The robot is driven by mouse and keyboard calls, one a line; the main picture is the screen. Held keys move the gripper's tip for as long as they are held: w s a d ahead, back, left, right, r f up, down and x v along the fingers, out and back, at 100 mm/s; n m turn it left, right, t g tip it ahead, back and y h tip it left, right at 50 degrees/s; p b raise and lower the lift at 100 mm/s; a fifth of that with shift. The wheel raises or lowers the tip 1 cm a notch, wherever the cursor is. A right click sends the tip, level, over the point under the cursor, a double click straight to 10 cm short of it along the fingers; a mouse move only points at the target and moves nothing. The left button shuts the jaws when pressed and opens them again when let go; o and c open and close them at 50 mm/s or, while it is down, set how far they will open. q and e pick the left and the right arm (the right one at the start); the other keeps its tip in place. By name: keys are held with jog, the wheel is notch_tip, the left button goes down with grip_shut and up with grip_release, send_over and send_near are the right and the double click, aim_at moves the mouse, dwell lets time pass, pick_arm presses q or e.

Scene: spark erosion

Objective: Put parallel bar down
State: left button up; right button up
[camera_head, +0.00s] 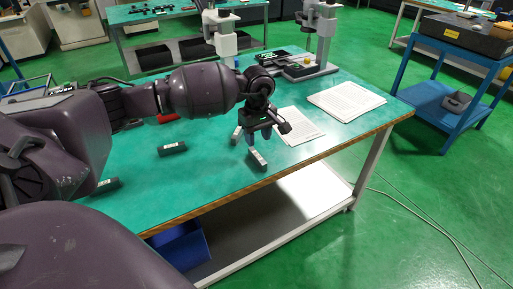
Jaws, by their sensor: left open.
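My left gripper (254,141) is over the near right part of the green-topped table (215,180), pointing down, with its fingers spread. A short light-grey metal bar (257,159), which looks like the parallel bar, shows just below the fingers near the table's front edge. It appears to lie on the table top; I cannot tell whether a finger touches it. My right gripper is not in view.
Two dark labelled pieces (172,149) (105,186) lie on the table to the left. Paper sheets (346,101) lie at the right, others (299,126) behind the gripper. A grey stand (310,70) stands at the back. A blue cart (440,100) is off to the right.

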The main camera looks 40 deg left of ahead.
pick_arm(q)
jog(key=s+d+f+n+t+h, duration=0.1)
jog(key=s+d+n+t+h, duration=0.1)
jog(key=s+d+n+h, duration=0.35)
jog(key=s+d+f+n+t+h, duration=0.1)
jog(key=s+d+n+t+h, duration=0.15)
jog(key=d+n+h, duration=0.6)
jog(key=s+d+f+n+t+h, duration=0.1)
jog(key=s+d+n+t+h, duration=0.2)
jog(key=d, duration=0.7)
jog(key=s+a+f+m+t+y, duration=0.1)
jog(key=s+a+f+m+y, duration=0.5)
jog(key=m, duration=0.9)
jog(key=s+a+f+m+t+y, duration=0.2)
jog(key=s+a+f+m+y, duration=0.5)
jog(key=m, duration=0.9)
jog(key=s+f+y, duration=0.2)
jog(key=s+y, duration=0.2)
jog(key=s, duration=0.2)
jog(key=shift+f+m, duration=0.25)
jog(key=shift+m, duration=0.05)
jog(key=shift+w+a, duration=0.1)
